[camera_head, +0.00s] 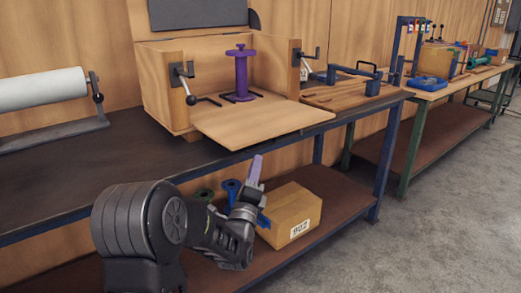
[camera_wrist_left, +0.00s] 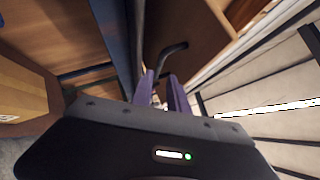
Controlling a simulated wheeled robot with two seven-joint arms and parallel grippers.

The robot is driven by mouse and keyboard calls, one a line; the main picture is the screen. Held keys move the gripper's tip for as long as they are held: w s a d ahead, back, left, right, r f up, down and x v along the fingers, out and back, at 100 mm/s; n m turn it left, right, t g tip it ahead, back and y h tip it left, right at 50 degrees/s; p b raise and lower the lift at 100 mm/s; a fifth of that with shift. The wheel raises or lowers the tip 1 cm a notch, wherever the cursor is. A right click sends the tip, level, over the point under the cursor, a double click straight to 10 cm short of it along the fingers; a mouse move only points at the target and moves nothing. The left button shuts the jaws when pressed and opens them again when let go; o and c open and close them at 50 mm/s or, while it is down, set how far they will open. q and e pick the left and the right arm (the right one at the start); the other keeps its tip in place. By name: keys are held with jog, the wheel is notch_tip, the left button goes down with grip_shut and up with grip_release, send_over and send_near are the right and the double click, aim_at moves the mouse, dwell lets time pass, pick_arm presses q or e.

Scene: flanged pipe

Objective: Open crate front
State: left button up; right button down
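The wooden crate (camera_head: 160,85) stands on the dark bench. A purple flanged pipe (camera_head: 241,75) stands upright inside. Black lever latches sit on the left post (camera_head: 187,85) and right post (camera_head: 305,60). My left gripper (camera_head: 255,168) is below and in front of the panel, purple fingers pointing up, apart from the panel. In the left wrist view its fingers (camera_wrist_left: 162,92) stand apart with nothing seen between them; a dark bent bar (camera_wrist_left: 170,55) shows beyond. My right gripper is out of view.
A cardboard box (camera_head: 291,213) and blue and green spools (camera_head: 231,190) are on the lower shelf (camera_head: 340,195). A white roll (camera_head: 40,89) on a stand is at left. A wooden board with blue clamps (camera_head: 345,92) lies right of the crate. The dark bench top (camera_head: 90,160) is clear at front left.

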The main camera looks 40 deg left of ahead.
aim_at(260, 147)
pick_arm(q)
jog(key=shift+s, duration=0.1)
jog(key=shift+x, duration=3.95)
jog(key=shift+f, duration=0.15)
jog(key=shift+c, duration=0.2)
grip_shut()
